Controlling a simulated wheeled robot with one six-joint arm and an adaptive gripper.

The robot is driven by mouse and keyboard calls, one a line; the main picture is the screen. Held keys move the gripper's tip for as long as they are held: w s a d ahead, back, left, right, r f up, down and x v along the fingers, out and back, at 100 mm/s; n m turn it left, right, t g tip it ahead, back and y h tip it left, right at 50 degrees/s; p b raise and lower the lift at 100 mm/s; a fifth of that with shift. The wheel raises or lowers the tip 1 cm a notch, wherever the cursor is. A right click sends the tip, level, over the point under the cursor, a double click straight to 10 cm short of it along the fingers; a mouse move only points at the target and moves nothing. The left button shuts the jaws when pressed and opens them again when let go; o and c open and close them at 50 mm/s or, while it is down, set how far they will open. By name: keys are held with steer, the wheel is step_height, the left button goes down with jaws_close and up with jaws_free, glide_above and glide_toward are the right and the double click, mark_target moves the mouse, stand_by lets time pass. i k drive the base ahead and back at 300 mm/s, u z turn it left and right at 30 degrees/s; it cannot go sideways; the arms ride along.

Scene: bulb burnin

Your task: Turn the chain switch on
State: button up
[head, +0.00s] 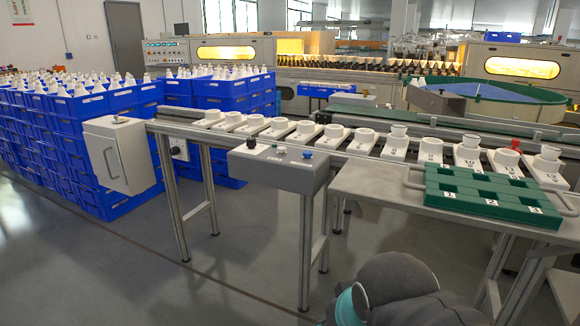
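A grey sloped control box (275,172) is mounted on the front of the conveyor frame, left of centre. On its top are a black knob (251,143), a small greenish button or lamp (281,150) and a blue button (307,154). Its labels are too small to read, so I cannot tell which control is the chain switch or how it is set. A small plate with a dark control (177,151) sits further left, by the conveyor leg. My grey arm shows at the bottom, right of centre, well below the box. My gripper is out of view.
The conveyor (338,144) carries white numbered holders, some with cups. A green tray (480,192) lies on a metal table (372,190) at right. A grey cabinet (120,160) with a handle and blue crates (60,135) stand left. The floor before the control box is clear.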

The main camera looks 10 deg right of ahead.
mark_target(251, 141)
steer(key=k, duration=0.25)
steer(key=u, duration=1.25)
steer(key=i, duration=0.85)
steer(key=z, duration=0.6)
steer(key=i, duration=1)
steer(key=z, duration=0.8)
